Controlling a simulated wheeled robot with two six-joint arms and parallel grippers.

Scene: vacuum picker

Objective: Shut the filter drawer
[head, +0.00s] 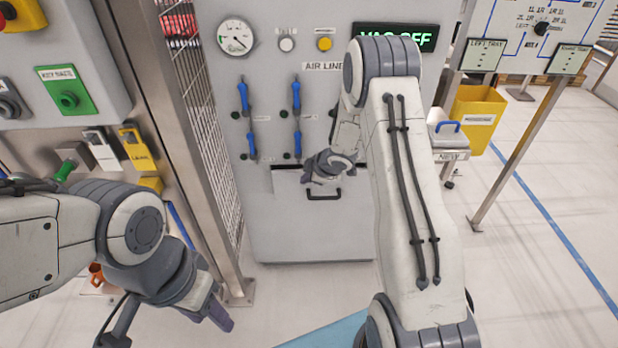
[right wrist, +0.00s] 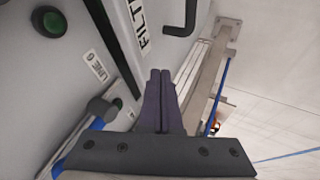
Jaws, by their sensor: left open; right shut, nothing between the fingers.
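The filter drawer (head: 291,184) is a pale front low on the grey cabinet, with a black handle (head: 324,197). A dark gap shows along its top edge. In the right wrist view the drawer front (right wrist: 122,18) carries a partly hidden "FILT" label, its handle (right wrist: 181,28) lies beyond the fingers, and a dark gap runs along its edge. My right gripper (head: 311,181) is shut and empty in front of the drawer, covering part of it. Its fingertips (right wrist: 160,74) overlap the drawer's edge in the wrist view; contact cannot be told. My left gripper (head: 222,318) is open, low at the left, away from the drawer.
Blue-handled valves (head: 296,95) hang above the drawer. A gauge (head: 235,38) and a lit "VAC OFF" display (head: 366,31) are higher up. A mesh fence (head: 196,110) with a metal post stands left of the cabinet. A yellow bin (head: 474,112) stands to the right. The floor in front is clear.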

